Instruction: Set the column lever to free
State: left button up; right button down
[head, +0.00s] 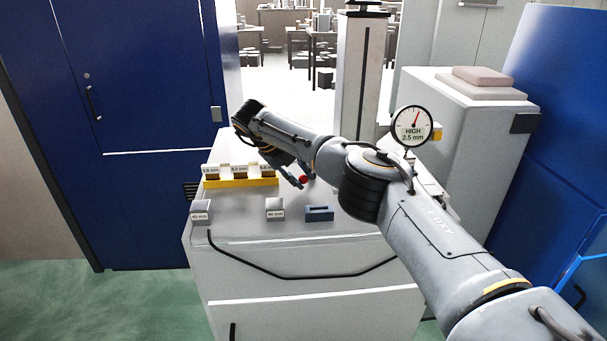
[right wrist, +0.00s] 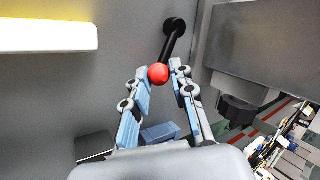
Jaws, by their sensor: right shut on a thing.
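The column lever shows in the right wrist view as a short black rod (right wrist: 172,42) with a red ball knob (right wrist: 158,74) at its near end. The rod leads from the knob up to a round black pivot on a grey face. My right gripper (right wrist: 161,83) is shut on the red knob, one finger on each side of it. In the head view the red knob (head: 303,180) shows at the fingertips of my right gripper (head: 298,178), above the bench top. My arm hides part of the column's lower end there. My left gripper is out of view.
A tall column (head: 362,80) stands behind my arm. A round dial (head: 412,126) reads "HIGH 2.5 mm". A yellow rack (head: 240,183) with labelled pieces, two small grey blocks (head: 201,210) (head: 275,208) and a blue block (head: 320,213) sit on the grey bench (head: 350,228).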

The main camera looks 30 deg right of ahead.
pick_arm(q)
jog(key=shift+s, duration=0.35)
pick_arm(e)
jog(key=c, duration=1.1)
grip_release()
jog(key=shift+w, duration=0.1)
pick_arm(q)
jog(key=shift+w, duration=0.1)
pick_arm(e)
jog(key=v, duration=1.2)
jog(key=shift+a, duration=0.1)
